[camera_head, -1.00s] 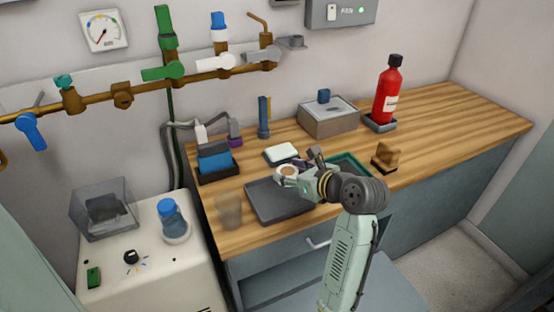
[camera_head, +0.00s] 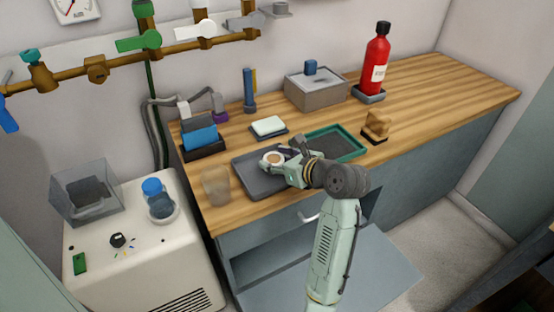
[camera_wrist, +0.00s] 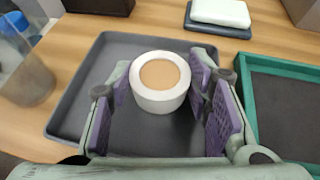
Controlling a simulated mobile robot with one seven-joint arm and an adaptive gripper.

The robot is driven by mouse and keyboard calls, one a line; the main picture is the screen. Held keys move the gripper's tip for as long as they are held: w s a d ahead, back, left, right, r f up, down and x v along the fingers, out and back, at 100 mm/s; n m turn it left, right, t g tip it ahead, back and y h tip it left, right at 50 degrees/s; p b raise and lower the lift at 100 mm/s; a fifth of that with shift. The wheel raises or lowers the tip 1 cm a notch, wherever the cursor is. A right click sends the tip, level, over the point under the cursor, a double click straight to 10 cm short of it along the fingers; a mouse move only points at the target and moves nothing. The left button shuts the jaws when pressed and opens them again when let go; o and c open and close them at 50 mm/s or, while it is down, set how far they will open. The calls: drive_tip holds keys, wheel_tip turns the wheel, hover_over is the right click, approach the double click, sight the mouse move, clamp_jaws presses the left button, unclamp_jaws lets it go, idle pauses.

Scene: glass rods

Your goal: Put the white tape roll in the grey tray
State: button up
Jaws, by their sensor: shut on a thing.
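The white tape roll (camera_wrist: 160,82) has a tan core and sits upright, ring-side up, between the purple pads of my gripper (camera_wrist: 163,95) in the wrist view. My gripper is shut on it. The roll also shows in the head view (camera_head: 272,158), at the tip of my arm. The grey tray (camera_wrist: 75,95) lies under the roll, and the roll is over its inner area in both views. I cannot tell whether the roll's underside touches the tray floor. The tray also shows in the head view (camera_head: 264,188).
A green-rimmed tray (camera_head: 358,148) lies right of the grey tray. A clear cup (camera_head: 217,187) stands at its left. A white block on a dark dish (camera_head: 268,127) lies behind. A wooden block (camera_head: 376,124) and red bottle (camera_head: 376,62) stand further right.

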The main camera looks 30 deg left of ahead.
drive_tip(key=shift+r, duration=0.1)
drive_tip(key=o, duration=1.1)
drive_tip(key=v, duration=1.2)
